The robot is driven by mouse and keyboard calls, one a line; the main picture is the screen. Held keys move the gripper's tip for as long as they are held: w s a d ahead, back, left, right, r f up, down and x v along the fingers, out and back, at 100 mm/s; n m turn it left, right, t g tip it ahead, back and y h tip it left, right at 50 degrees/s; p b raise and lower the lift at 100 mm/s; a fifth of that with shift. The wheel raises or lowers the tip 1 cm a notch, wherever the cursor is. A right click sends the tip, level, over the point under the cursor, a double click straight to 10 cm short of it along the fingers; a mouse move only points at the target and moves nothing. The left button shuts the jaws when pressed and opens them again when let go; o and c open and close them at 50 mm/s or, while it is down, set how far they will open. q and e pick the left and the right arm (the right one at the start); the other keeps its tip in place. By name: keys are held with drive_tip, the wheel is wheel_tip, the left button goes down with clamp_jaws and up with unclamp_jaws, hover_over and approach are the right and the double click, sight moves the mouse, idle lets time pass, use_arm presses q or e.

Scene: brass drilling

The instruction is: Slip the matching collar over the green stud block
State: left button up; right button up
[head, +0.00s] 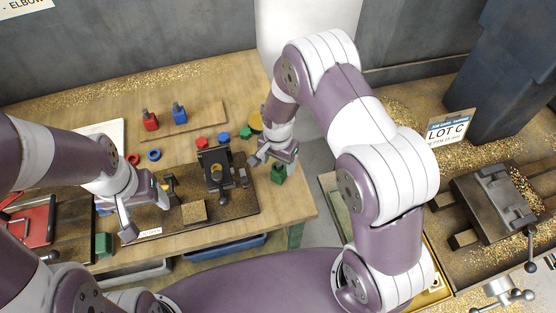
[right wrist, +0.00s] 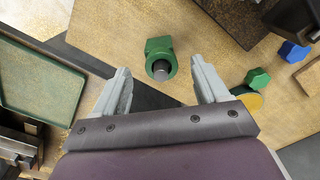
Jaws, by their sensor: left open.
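The green stud block (head: 278,173) stands near the right end of the workbench. In the right wrist view, the green block (right wrist: 158,44) has a grey stud with a green collar (right wrist: 150,69) around it; whether the collar is fully seated is hard to tell. My right gripper (head: 272,156) is close above the block. In the wrist view its open fingers (right wrist: 162,88) stand apart on either side with nothing between their tips. My left gripper (head: 145,212) is open and empty over the left part of the bench. A red collar (head: 132,158) and a blue collar (head: 154,155) lie on the bench.
Red (head: 151,121) and blue (head: 180,112) stud blocks stand on a wooden board (head: 208,114). Red (head: 202,143), blue (head: 223,137) and green (head: 245,132) knobs lie near a dark vise (head: 214,165). The bench's right edge is close to the green block.

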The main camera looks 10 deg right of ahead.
drive_tip(key=shift+r, duration=0.1)
wheel_tip(320, 180, up, 12)
drive_tip(key=b, duration=0.2)
drive_tip(key=shift+r+b, duration=0.25)
drive_tip(key=shift+b, duration=0.1)
idle(0.3)
drive_tip(key=s+d+r+n, duration=0.1)
drive_tip(key=s+d+n, duration=0.2)
drive_tip(key=s, duration=0.3)
drive_tip(key=s+d+n+t, duration=0.1)
drive_tip(key=s+d+n, duration=0.2)
drive_tip(key=s+n, duration=0.2)
drive_tip(key=shift+s+r+n+b, duration=0.35)
drive_tip(key=shift+s+n, duration=0.05)
drive_tip(key=shift+s, duration=0.75)
drive_tip(key=shift+s+d, duration=0.1)
drive_tip(key=shift+s, duration=0.05)
